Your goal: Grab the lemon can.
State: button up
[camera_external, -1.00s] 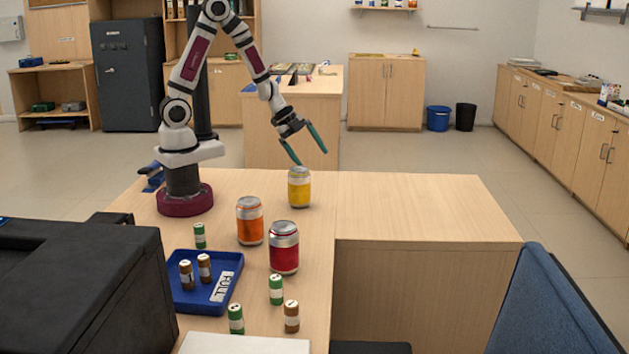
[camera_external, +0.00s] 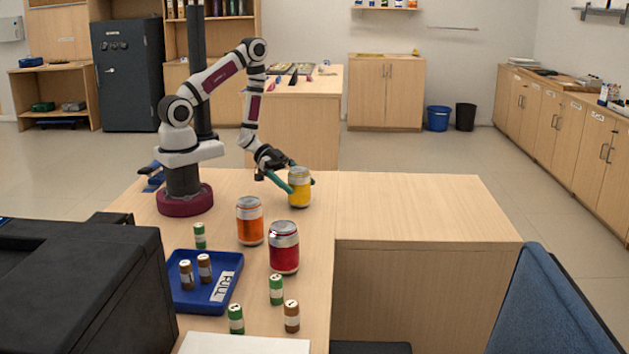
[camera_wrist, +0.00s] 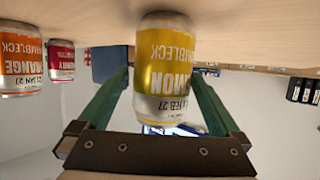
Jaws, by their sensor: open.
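The lemon can (camera_external: 300,188) is yellow with a silver top and stands upright on the counter. In the wrist view the lemon can (camera_wrist: 166,68) appears upside down, with part of its label reading "MON". My gripper (camera_external: 301,187) is low at the can, its green fingers open on either side of it. In the wrist view my gripper (camera_wrist: 160,95) has one finger left and one right of the can, with the can between them. Whether either finger touches the can is hard to tell.
An orange can (camera_external: 249,221) and a red can (camera_external: 284,248) stand nearer the camera. A blue tray (camera_external: 232,268) holds small brown rolls; several small rolls stand around it. A dark machine (camera_external: 85,285) is at the front left. The counter's right part is clear.

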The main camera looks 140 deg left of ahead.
aim_at(308, 192)
jog(key=x, duration=0.4)
jog(key=shift+a+f, duration=0.15)
grip_shut()
